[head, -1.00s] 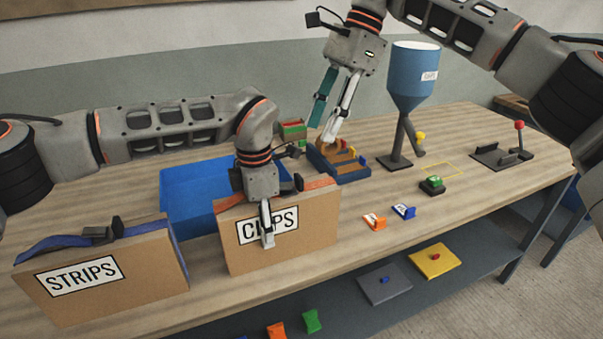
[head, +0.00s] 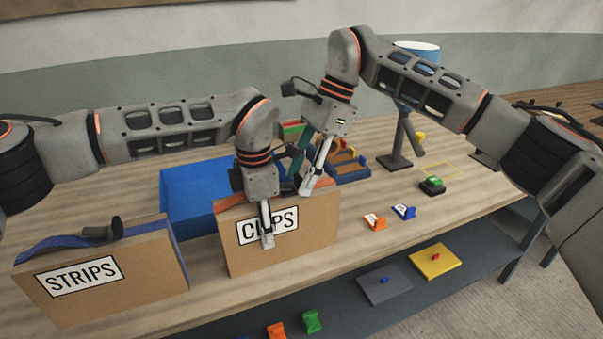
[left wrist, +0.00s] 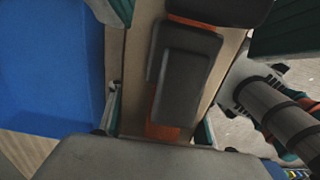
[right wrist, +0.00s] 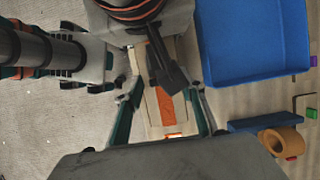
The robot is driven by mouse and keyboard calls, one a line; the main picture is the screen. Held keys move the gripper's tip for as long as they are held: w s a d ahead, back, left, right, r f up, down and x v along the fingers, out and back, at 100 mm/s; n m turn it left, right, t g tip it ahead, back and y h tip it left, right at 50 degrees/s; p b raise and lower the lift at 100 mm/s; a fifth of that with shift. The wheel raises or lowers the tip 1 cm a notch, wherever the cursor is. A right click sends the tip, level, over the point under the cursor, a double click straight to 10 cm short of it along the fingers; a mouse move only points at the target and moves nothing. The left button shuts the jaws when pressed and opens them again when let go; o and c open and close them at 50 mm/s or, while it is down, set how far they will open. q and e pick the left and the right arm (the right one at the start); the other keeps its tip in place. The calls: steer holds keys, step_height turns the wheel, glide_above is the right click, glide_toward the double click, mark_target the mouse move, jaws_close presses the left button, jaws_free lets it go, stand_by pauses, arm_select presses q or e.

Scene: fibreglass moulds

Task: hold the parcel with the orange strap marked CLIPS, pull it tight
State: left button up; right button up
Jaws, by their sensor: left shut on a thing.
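The cardboard parcel marked CLIPS (head: 307,231) stands upright near the table's front edge. My left gripper (head: 266,236) is shut on it, one finger across the label on the front face. The orange strap (right wrist: 172,107) runs along the parcel's top through a dark buckle (left wrist: 182,78). My right gripper (head: 302,184) is at the top of the parcel's right part. In the right wrist view its fingers (right wrist: 163,122) are apart, one on each side of the parcel top and strap, with no clear grip. Part of the strap is hidden behind the grippers in the head view.
A parcel marked STRIPS (head: 127,273) with a blue strap stands to the left. A blue bin (head: 190,190) is behind the CLIPS parcel. A blue tray (head: 352,174) stands behind at the right. Small orange (head: 374,222) and blue (head: 404,212) clips lie to the right.

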mark_target(321, 184)
jaws_close()
steer(key=shift+w+d, duration=0.25)
steer(key=shift+d, duration=0.5)
steer(key=shift+w+d, duration=0.3)
steer(key=shift+d, duration=0.5)
steer(key=shift+w+d, duration=0.25)
steer(key=shift+d, duration=0.5)
jaws_free()
steer(key=shift+a, duration=0.1)
